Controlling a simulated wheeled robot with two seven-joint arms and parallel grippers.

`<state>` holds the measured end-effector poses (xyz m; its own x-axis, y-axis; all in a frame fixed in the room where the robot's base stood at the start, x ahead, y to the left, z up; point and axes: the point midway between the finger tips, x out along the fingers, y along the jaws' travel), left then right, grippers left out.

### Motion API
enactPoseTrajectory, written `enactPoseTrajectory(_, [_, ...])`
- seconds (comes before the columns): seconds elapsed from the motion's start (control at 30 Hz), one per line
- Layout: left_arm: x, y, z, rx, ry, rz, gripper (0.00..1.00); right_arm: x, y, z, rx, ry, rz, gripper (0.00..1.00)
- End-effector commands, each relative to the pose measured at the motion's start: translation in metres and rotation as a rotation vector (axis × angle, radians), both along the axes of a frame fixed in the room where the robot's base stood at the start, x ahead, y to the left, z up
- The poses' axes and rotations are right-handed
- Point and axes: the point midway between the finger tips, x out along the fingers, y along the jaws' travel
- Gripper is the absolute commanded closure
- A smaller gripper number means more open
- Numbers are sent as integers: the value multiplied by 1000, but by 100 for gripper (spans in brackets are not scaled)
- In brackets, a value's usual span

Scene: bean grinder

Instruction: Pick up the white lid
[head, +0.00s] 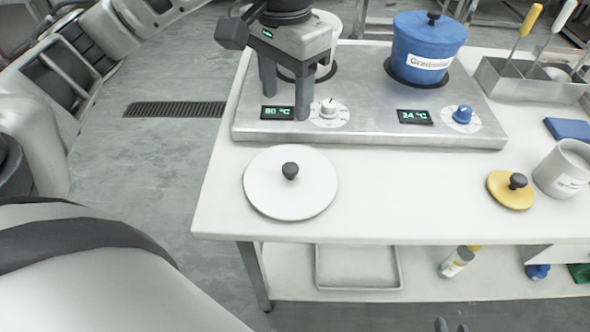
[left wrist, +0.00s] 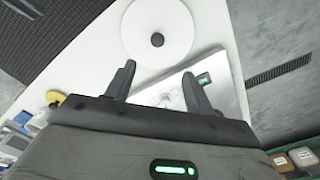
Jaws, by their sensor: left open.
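The white lid (head: 262,190), a flat round disc with a dark knob (head: 290,170), lies on the white table at the front left. In the left wrist view the white lid (left wrist: 178,28) shows beyond the fingertips, with its knob (left wrist: 157,40) uncovered. My left gripper (head: 286,104) is open and empty, pointing down over the left part of the hotplate, behind the lid in the head view. Its two fingers (left wrist: 158,72) are spread apart in the left wrist view and do not touch the lid. Two small dark tips of my right gripper (head: 451,326) show at the bottom edge.
A steel hotplate (head: 365,128) carries a blue lidded pot (head: 410,45); a light pot stands partly hidden behind my left gripper. A yellow lid (head: 505,194), a white cup (head: 552,170) and a steel utensil box (head: 520,85) are at the right. Table between the lids is clear.

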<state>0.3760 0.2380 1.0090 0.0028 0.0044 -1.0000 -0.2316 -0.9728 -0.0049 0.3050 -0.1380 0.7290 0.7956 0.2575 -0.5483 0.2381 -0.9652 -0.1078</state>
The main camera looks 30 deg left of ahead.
Motion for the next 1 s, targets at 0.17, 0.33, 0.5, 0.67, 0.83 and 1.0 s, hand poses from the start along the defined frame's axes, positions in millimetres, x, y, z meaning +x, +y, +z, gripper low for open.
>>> enactPoseTrajectory(0.17, [-2,-1,-41,-2,10,-4,46,-1,1,-9,14,2,-2,72])
enactPoseTrajectory(0.33, [-2,-1,-74,-1,8,-2,46,0,2,-2,23,-8,-4,72])
enactPoseTrajectory(0.5, [-1,-1,-95,-3,6,-2,46,0,2,-2,22,-9,-5,72])
enactPoseTrajectory(0.67, [0,-2,-104,-4,5,-2,46,0,2,-1,22,-7,-5,72])
enactPoseTrajectory(0.83, [1,-5,-128,-4,10,-2,46,-1,1,2,16,-5,-5,72])
enactPoseTrajectory(1.0, [2,-5,-148,-5,5,-1,46,-1,1,-1,12,-1,-5,72])
